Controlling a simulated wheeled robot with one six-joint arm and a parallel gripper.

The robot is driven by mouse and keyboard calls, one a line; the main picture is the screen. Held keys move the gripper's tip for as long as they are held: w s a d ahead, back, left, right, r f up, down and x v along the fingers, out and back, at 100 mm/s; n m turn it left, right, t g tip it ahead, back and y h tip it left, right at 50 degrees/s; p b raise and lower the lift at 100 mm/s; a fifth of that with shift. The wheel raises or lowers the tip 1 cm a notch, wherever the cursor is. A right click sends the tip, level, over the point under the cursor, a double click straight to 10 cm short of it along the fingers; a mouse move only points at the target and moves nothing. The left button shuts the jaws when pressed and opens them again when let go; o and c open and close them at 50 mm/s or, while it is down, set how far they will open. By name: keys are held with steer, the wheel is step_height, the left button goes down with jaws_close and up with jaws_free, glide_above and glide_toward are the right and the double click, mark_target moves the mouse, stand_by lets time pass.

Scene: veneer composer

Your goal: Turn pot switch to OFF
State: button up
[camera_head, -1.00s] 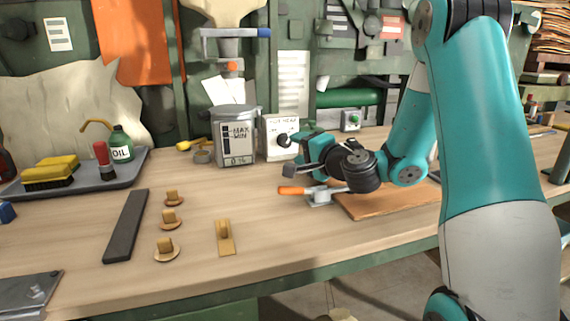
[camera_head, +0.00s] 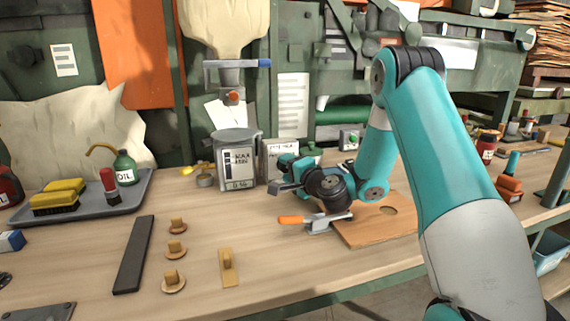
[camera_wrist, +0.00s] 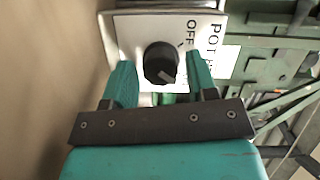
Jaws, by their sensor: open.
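The pot switch is a round black knob (camera_wrist: 160,58) on a white panel (camera_wrist: 212,28) marked POT and OFF in the wrist view. Its pale pointer mark sits at the knob's lower right, away from the OFF label at the upper right. My gripper (camera_wrist: 161,74) is open, its two teal fingers on either side of the knob in the picture. I cannot tell whether they touch it. In the head view my gripper (camera_head: 283,176) is in front of the white switch box (camera_head: 283,148) and hides the knob.
A grey pot (camera_head: 237,165) stands just left of the box. Several wooden knobbed pieces (camera_head: 175,250) and a tray (camera_head: 135,190) are to the left. The bench front middle is clear.

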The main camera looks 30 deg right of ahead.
steer(key=shift+s+f, duration=0.1)
steer(key=shift+s+a+f+b, duration=0.15)
steer(key=shift+s+b, duration=0.45)
steer(key=shift+b, duration=0.3)
steer(key=shift+s+a+r+b, duration=0.2)
steer(key=shift+s+b, duration=0.15)
steer(key=shift+s, duration=0.15)
steer(key=shift+w+d+r+p, duration=0.1)
steer(key=shift+w+r+p, duration=0.05)
steer(key=shift+w+p, duration=0.35)
steer(key=shift+w+d+p, duration=0.25)
steer(key=shift+w+p, duration=0.4)
steer(key=shift+w, duration=0.05)
steer(key=shift+c, duration=0.2)
